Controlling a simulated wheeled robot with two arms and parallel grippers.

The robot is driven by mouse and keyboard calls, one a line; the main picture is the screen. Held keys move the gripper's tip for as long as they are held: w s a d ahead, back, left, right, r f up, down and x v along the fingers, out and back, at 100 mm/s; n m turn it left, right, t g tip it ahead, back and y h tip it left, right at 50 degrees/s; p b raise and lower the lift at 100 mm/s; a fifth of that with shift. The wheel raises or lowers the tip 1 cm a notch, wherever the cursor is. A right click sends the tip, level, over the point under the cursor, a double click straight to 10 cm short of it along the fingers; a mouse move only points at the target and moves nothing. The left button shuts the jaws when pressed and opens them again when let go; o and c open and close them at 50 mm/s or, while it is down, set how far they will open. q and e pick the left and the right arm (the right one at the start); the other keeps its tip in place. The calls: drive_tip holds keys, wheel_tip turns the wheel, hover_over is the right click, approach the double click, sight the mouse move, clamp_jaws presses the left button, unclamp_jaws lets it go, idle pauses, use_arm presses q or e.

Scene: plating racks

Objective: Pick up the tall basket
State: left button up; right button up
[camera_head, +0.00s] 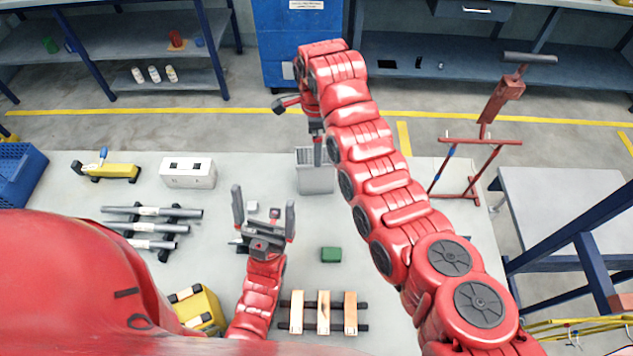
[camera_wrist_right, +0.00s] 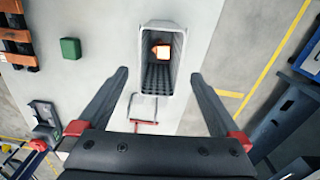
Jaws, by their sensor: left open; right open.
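The tall basket (camera_head: 316,181) is grey and stands upright on the table in the head view, below the end of my right arm. In the right wrist view the tall basket (camera_wrist_right: 145,72) is seen from above, with its open top showing an orange-lit item inside. My right gripper (camera_wrist_right: 160,77) is open, its two fingers apart on either side of the basket in the picture. My left gripper (camera_head: 263,210) is open and empty, left of and nearer than the basket.
A green block (camera_head: 331,254) lies in front of the basket. A white box (camera_head: 188,172), a rack of grey tubes (camera_head: 150,228) and a rack of wooden bars (camera_head: 323,312) stand on the table. A red stand (camera_head: 472,165) is at the right.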

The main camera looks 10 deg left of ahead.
sight(316, 172)
drive_tip(key=f, duration=0.3)
drive_tip(key=shift+s+f, duration=0.25)
drive_tip(key=shift+f, duration=0.1)
drive_tip(key=f, duration=0.4)
drive_tip(key=shift+w+f, duration=0.2)
drive_tip(key=shift+f, duration=0.1)
clamp_jaws()
